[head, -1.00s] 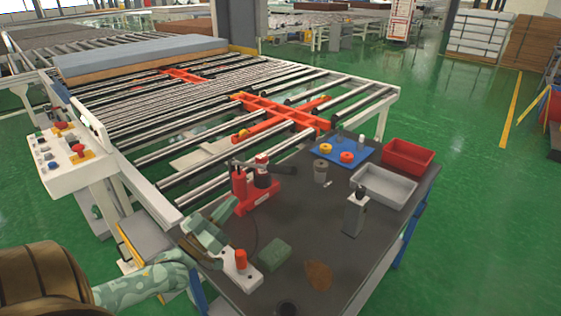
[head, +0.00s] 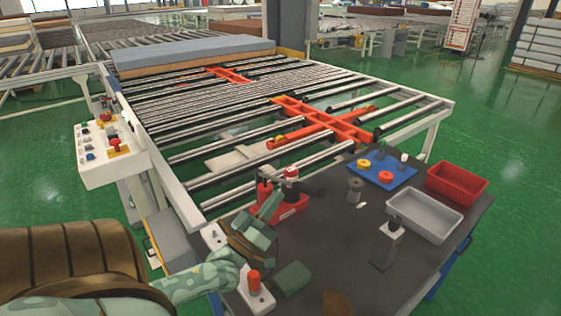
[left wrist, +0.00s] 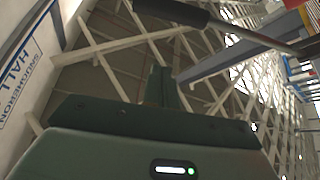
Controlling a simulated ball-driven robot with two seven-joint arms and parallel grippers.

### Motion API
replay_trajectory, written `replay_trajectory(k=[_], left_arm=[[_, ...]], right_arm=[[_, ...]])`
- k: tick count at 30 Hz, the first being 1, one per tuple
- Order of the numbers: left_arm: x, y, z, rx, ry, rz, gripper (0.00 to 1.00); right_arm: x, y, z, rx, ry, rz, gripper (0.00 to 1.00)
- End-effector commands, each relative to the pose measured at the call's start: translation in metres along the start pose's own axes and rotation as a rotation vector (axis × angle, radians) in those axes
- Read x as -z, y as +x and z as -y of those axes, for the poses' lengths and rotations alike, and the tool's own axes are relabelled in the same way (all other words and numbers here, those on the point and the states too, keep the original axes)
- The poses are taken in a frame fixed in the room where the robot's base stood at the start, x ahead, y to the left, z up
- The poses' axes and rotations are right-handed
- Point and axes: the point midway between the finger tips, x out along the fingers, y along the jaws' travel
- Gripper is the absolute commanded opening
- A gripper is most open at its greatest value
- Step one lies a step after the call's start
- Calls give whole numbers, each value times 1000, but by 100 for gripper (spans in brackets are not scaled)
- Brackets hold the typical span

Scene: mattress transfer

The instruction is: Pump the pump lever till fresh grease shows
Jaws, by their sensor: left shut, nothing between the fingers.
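The red grease pump (head: 293,211) stands at the far left part of the dark bench, with red and dark upright parts. The pump lever (head: 312,190) has a dark grip pointing right. In the left wrist view, a black grip on a metal rod (left wrist: 255,36), seemingly the lever, crosses the top, beyond the fingers and apart from them. My left gripper (head: 270,205) is green, shut and empty, just in front of the pump, hiding part of its left side. Its closed fingers show in the left wrist view (left wrist: 163,75). No grease can be made out. My right gripper is out of view.
A white block with an orange-red knob (head: 254,284) and a green block (head: 292,280) lie near my left arm. The roller conveyor (head: 210,183) borders the bench behind.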

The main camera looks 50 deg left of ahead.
Motion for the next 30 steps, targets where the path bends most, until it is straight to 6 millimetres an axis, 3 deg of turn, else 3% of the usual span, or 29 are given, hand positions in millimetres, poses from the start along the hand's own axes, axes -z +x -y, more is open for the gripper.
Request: replay_trajectory(k=[12, 15, 19, 30], left_arm=[[-2, 84, 0, -2, 0, -1, 0], [-22, 74, 1, 1, 0, 4, 0], [-33, 70, 1, 0, 0, 2, 0], [-38, 69, 0, -1, 1, 0, 0]], right_arm=[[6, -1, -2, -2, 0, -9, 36], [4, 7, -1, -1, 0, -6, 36], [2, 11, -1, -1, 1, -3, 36], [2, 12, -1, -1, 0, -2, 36]])
